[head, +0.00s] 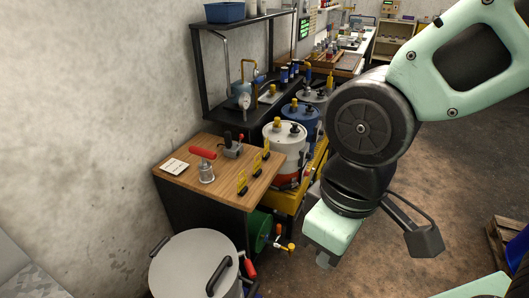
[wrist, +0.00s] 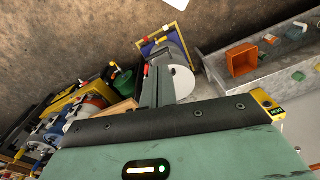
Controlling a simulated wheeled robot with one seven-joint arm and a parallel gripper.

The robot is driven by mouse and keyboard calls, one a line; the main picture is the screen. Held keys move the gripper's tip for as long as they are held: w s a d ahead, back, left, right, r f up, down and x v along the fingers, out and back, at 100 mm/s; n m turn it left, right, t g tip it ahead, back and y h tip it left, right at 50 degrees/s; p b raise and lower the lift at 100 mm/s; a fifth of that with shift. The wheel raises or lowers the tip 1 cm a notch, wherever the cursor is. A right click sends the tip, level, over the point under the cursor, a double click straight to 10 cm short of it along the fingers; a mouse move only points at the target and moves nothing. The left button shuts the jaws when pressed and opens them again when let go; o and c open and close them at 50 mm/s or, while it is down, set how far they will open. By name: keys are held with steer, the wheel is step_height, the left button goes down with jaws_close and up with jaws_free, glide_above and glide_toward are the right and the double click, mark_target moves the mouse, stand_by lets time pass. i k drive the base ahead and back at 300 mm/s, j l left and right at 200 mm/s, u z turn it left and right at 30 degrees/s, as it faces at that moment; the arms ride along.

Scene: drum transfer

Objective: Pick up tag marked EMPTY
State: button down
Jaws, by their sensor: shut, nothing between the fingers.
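Several yellow tags stand in a row near the right edge of the wooden bench top: a front tag (head: 242,182), a middle tag (head: 257,163) and a back tag (head: 266,148). Their lettering is too small to read, so I cannot tell which is marked EMPTY. My gripper (head: 324,260) hangs in the air to the right of the bench, apart from the tags. Its fingers (wrist: 158,82) are together and empty in the wrist view. I cannot make out the tags in the wrist view.
The wooden bench (head: 222,179) also holds a red-handled tool (head: 205,165) and a white card (head: 174,167). A large grey pot (head: 194,268) stands in front. Drums, including a white drum (head: 287,152), stand behind. Open floor lies to the right.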

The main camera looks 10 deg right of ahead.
mark_target(266, 154)
steer(key=i+l+u, duration=0.1)
steer(key=i+l, duration=0.15)
steer(key=i+l+u, duration=0.1)
steer(key=i+l, duration=0.15)
steer(key=l, duration=0.15)
steer(key=i+l, duration=0.2)
steer(key=l, duration=0.15)
steer(key=i+l+u, duration=0.25)
steer(key=i+l, duration=0.2)
steer(key=l, duration=0.3)
steer(key=i+l+u, duration=0.1)
steer(key=l, duration=0.3)
steer(key=i+l, duration=0.3)
steer(key=l+u, duration=0.05)
steer(key=l, duration=0.05)
